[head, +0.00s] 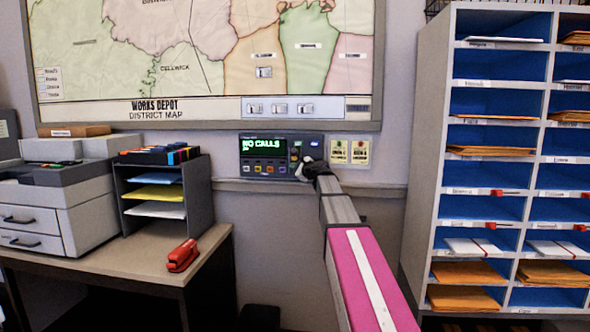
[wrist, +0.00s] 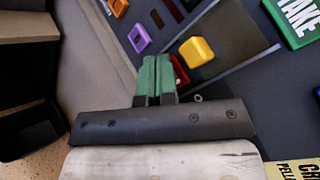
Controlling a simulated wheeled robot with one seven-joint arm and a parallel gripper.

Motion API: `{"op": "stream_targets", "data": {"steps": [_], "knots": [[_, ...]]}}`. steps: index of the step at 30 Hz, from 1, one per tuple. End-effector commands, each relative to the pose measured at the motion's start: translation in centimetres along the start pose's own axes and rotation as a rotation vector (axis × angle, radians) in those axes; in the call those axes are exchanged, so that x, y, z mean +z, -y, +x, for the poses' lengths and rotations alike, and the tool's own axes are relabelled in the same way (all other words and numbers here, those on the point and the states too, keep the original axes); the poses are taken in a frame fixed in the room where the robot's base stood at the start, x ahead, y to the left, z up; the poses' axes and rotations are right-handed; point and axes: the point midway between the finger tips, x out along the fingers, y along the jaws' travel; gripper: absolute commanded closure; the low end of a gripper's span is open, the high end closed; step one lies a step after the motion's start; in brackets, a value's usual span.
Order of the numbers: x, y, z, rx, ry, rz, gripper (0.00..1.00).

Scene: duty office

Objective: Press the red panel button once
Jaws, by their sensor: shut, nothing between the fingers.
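The dark control panel (head: 265,161) is on the wall below the map, with a lit green screen reading "NO CALLS" and a row of small coloured buttons. My gripper (head: 304,171) is at the panel's lower right; my arm hides part of it. In the wrist view my gripper (wrist: 157,60) shows two green fingers, shut together and empty. A red button (wrist: 181,70) shows just right of the fingertips, partly hidden by them. I cannot tell whether they touch. A yellow button (wrist: 197,50) and a purple button (wrist: 140,38) are close by.
A green key marked "TAKE" (wrist: 298,18) is at the upper right. Yellow labels (head: 350,152) are right of the panel. A ledge (head: 385,189) runs below. A desk (head: 130,258) with a red stapler (head: 182,256) stands left, a pigeonhole rack (head: 434,190) right.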

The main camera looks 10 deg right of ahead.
Motion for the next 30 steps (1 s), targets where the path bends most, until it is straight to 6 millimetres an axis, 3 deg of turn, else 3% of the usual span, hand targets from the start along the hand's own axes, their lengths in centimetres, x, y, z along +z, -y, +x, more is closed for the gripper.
{"op": "stream_targets", "data": {"steps": [30], "knots": [[0.8, -0.7, -1.0, 0.000, 0.000, 0.000, 1.00]]}}
